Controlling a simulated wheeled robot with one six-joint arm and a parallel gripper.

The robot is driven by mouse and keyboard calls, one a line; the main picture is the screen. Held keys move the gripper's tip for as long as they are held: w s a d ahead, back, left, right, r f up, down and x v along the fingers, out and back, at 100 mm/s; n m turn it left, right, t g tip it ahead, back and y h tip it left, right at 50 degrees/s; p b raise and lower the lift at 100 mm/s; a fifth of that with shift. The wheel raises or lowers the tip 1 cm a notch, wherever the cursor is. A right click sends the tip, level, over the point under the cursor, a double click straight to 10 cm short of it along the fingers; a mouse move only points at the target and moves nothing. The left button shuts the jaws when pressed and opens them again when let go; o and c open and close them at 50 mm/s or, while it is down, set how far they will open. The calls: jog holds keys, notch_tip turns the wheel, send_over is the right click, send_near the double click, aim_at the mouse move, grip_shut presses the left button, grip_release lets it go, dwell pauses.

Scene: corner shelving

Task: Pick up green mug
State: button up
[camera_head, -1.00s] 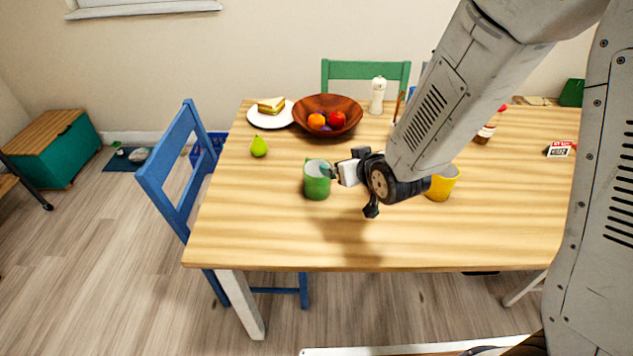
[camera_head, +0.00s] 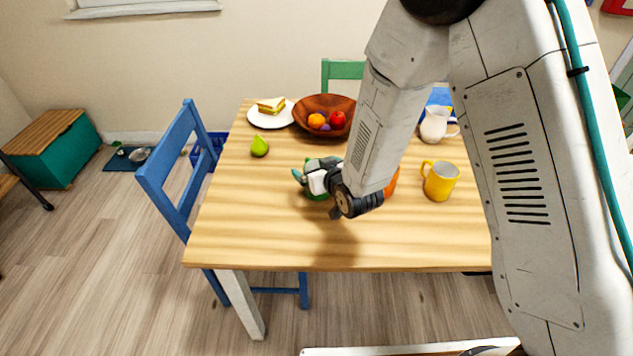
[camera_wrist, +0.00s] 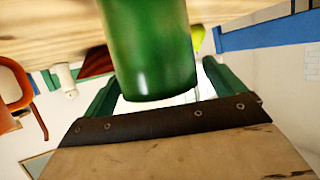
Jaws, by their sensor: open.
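The green mug (camera_head: 316,194) stands on the wooden table, mostly hidden behind my gripper (camera_head: 306,178) in the head view. In the wrist view the green mug (camera_wrist: 150,50) fills the upper middle, close to the camera. My open gripper (camera_wrist: 150,95) has one green finger on each side of the mug's lower picture edge. I cannot tell whether either finger touches the mug. The mug's handle is not clearly visible.
A yellow mug (camera_head: 440,181) and a white pitcher (camera_head: 434,125) stand to the right. A pear (camera_head: 259,147), a sandwich plate (camera_head: 257,121) and a brown fruit bowl (camera_head: 345,104) lie behind. The table's front left (camera_head: 240,240) is clear.

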jog(key=c, duration=1.6)
jog(key=shift+o, duration=0.2)
